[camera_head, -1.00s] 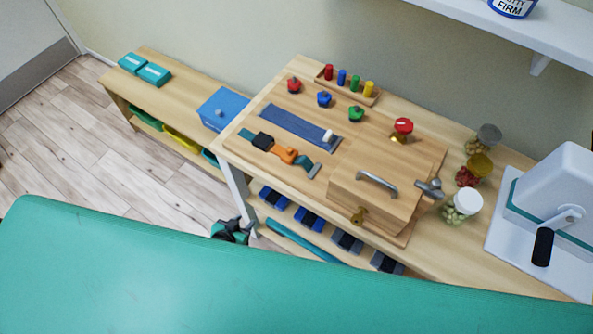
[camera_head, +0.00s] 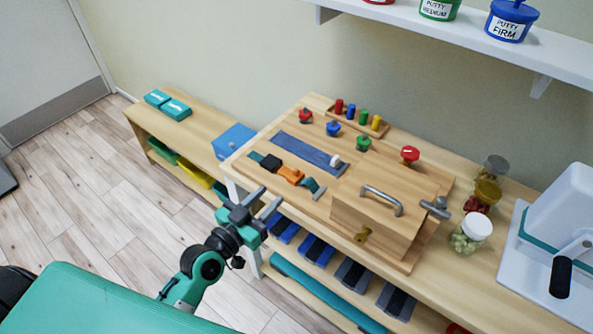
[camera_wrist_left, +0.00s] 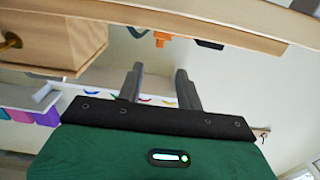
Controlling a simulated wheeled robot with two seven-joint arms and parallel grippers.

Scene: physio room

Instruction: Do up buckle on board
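The wooden board (camera_head: 329,201) lies on the table top. Its buckle has a black half (camera_head: 271,161) and an orange half (camera_head: 290,175) on teal straps (camera_head: 311,186), lying near the board's front edge. The halves are close together; I cannot tell whether they touch. My left gripper (camera_head: 271,196) is open and empty, in front of the table edge and apart from the buckle. In the left wrist view, beyond the open fingers (camera_wrist_left: 159,68), the black half (camera_wrist_left: 137,32) and orange half (camera_wrist_left: 161,38) show partly past a wooden edge. My right gripper is out of view.
A wooden box with a handle (camera_head: 381,202) stands right of the buckle. A blue zip strip (camera_head: 305,151) lies behind it. Jars (camera_head: 470,232) stand at the right. The green couch (camera_head: 90,305) is in front. Floor shows at left.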

